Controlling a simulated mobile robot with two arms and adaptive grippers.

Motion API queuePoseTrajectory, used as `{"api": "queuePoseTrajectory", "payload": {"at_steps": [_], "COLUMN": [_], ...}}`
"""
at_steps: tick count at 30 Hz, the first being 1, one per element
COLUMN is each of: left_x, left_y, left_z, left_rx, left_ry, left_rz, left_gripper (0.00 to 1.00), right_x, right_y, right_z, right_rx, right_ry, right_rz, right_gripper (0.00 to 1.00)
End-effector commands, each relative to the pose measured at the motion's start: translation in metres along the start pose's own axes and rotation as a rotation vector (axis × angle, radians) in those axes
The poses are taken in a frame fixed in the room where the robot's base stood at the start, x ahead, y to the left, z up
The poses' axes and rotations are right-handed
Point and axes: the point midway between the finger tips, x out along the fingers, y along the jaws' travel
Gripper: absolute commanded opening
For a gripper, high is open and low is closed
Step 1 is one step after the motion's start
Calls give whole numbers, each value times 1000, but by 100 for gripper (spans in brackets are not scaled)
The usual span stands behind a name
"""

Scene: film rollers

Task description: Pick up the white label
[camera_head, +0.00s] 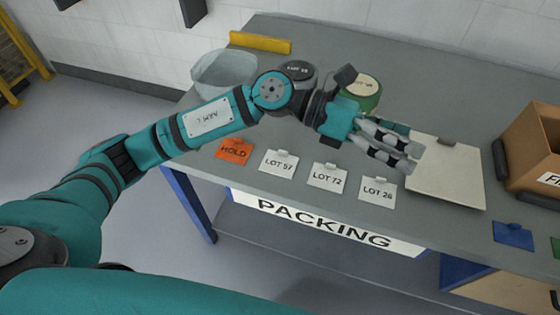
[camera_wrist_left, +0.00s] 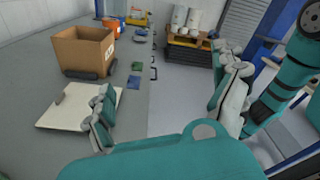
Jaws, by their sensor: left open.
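Three white labels lie in a row near the table's front edge in the head view: LOT 57 (camera_head: 278,163), LOT 72 (camera_head: 327,178) and one that reads LOT 28 or 26 (camera_head: 377,190). Each has a small tab at its top. An orange HOLD label (camera_head: 234,151) lies left of them. My left gripper (camera_head: 405,147) is open and empty above the table, just behind the rightmost white label in the picture. Its spread fingers also show in the left wrist view (camera_wrist_left: 165,95), where no white label can be made out. My right gripper is not seen.
A pale flat board (camera_head: 450,185) lies right of the labels, before a cardboard box (camera_head: 535,145). A blue tag (camera_head: 512,235) lies farther right. A green-rimmed roll (camera_head: 365,90), a dark roll (camera_head: 298,70) and a translucent bin (camera_head: 222,75) stand behind my arm.

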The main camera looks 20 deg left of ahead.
Motion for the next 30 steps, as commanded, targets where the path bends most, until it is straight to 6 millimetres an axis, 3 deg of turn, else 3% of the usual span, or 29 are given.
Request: {"api": "queuePoseTrajectory", "payload": {"at_steps": [3, 6, 10, 12, 14, 18, 30], "left_x": [-45, -107, -186, -216, -234, -247, -228], "left_y": [40, 73, 97, 102, 104, 108, 144], "left_z": [-45, -64, -66, -62, -59, -66, -139], "left_rx": [239, 342, 376, 374, 366, 355, 355], "left_ry": [454, 785, 1100, 1208, 1268, 1325, 1322], "left_rz": [94, 179, 277, 314, 335, 349, 345], "left_gripper": [96, 96, 96, 96, 96, 96, 96], "right_x": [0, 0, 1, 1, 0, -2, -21], "right_y": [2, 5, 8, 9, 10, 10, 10], "right_z": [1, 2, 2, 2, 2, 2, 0], "right_rx": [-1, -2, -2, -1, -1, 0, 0], "right_ry": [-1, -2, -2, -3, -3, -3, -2], "right_rz": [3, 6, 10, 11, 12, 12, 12], "right_gripper": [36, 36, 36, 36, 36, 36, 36]}}
